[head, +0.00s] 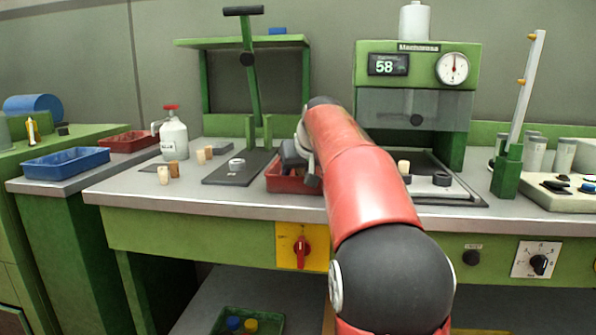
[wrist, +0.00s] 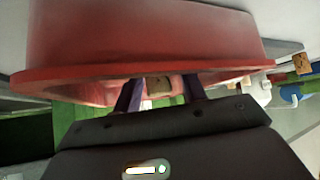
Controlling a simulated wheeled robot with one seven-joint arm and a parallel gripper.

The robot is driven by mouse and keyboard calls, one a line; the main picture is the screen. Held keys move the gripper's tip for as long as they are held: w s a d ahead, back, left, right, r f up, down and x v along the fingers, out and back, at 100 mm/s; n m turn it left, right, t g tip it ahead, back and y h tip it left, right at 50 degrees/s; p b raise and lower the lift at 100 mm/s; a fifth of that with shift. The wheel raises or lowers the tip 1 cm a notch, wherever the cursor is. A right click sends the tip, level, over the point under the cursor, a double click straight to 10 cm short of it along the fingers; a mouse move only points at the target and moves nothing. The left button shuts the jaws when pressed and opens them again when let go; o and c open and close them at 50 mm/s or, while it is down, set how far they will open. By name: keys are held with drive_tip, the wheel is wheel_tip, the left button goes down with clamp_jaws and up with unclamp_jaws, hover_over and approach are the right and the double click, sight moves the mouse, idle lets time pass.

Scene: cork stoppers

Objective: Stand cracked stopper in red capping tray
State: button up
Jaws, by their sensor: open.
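The red capping tray (head: 287,186) sits on the bench under the end of my arm. In the wrist view its red wall and rim (wrist: 140,68) fill the upper part. A tan and brown cork stopper (wrist: 159,86) shows between my two fingers near that rim, partly hidden. Whether it touches a finger, stands upright or is cracked I cannot tell. My gripper (wrist: 160,92) is open around the stopper, its dark fingers spread. In the head view my gripper (head: 294,153) is at the tray, mostly hidden by my red arm.
Several pale and tan stoppers (head: 174,167) stand on the bench left of a dark plate (head: 238,168). Another pale stopper (head: 403,167) is right of my arm. A green lever press (head: 247,95) stands behind the tray. A white jug (head: 173,136) and blue tray (head: 66,163) are left.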

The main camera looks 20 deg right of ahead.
drive_tip(key=v, duration=1.2)
drive_tip(key=shift+p, duration=0.35)
drive_tip(key=shift+a+r, duration=0.1)
drive_tip(key=shift+r, duration=0.05)
drive_tip(key=s+a+f+g, duration=0.2)
drive_tip(key=s+a+f, duration=0.8)
drive_tip(key=s, duration=0.2)
drive_tip(key=s+a+f, duration=0.3)
drive_tip(key=s+f, duration=0.4)
drive_tip(key=f, duration=0.2)
drive_tip(key=s+a+f+n+g+y, duration=0.1)
drive_tip(key=s+a+f, duration=0.2)
drive_tip(key=s+f, duration=0.5)
drive_tip(key=shift+f, duration=0.9)
